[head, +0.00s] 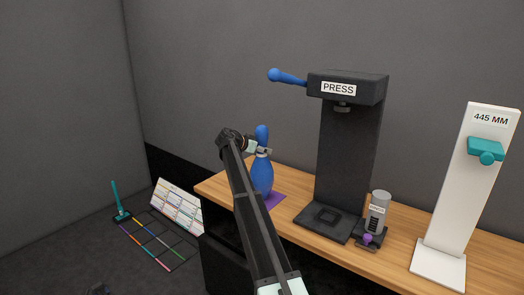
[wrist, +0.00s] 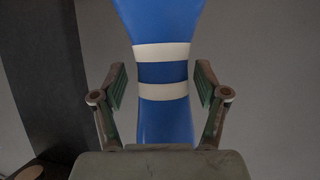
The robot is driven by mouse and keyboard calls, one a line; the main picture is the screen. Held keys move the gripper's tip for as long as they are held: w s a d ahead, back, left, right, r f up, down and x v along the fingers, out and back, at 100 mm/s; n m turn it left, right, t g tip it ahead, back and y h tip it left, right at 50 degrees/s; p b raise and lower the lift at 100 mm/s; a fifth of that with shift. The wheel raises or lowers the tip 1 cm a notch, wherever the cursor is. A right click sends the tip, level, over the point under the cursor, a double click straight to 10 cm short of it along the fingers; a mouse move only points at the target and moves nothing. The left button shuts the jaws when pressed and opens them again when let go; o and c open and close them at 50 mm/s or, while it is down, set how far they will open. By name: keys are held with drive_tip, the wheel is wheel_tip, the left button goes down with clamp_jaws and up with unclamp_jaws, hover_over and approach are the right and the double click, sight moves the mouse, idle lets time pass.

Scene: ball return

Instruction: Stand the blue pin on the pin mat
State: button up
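The blue pin (head: 263,176) stands upright over the purple pin mat (head: 276,199) at the left end of the wooden bench. Its base looks to rest on the mat, though my arm hides part of the base and the mat's left side. In the wrist view the blue pin (wrist: 163,120) shows two white bands around its narrow neck. My gripper (head: 262,151) is at the pin's neck. In the wrist view its fingers (wrist: 162,90) are open, one on each side of the neck, with a gap showing at both sides.
A black press (head: 346,160) with a blue-knobbed lever stands right of the pin on the bench (head: 395,228). A grey cylinder (head: 378,212) and a white stand (head: 462,200) marked 445 MM are further right. A coloured floor grid (head: 160,240) and a white board (head: 178,207) are at left.

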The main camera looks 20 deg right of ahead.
drive_tip(key=shift+f, duration=0.35)
drive_tip(key=v, duration=1.2)
drive_tip(key=s+a+f+n+g+y, duration=0.1)
drive_tip(key=s+a+f+n+y, duration=0.25)
drive_tip(key=s+f, duration=0.95)
drive_tip(key=s+a+f+n+g+y, duration=0.2)
drive_tip(key=s+a+f+n, duration=0.45)
drive_tip(key=f, duration=1.25)
drive_tip(key=s+a+f+n+g+y, duration=0.1)
drive_tip(key=s+a+f+n+y, duration=0.15)
drive_tip(key=s+f, duration=1.15)
drive_tip(key=s+a+f+g+y, duration=0.1)
drive_tip(key=s+f, duration=0.5)
drive_tip(key=s, duration=0.8)
drive_tip(key=s+a+f+n+g+y, duration=0.1)
drive_tip(key=s+a+f+g, duration=0.2)
drive_tip(key=s+f, duration=0.4)
drive_tip(key=s+a+f+n+g+y, duration=0.1)
drive_tip(key=s+f, duration=0.5)
drive_tip(key=s, duration=1.7)
drive_tip(key=shift+a+f+g+y, duration=0.25)
drive_tip(key=shift+a+g+y, duration=0.25)
drive_tip(key=shift+a+g, duration=0.5)
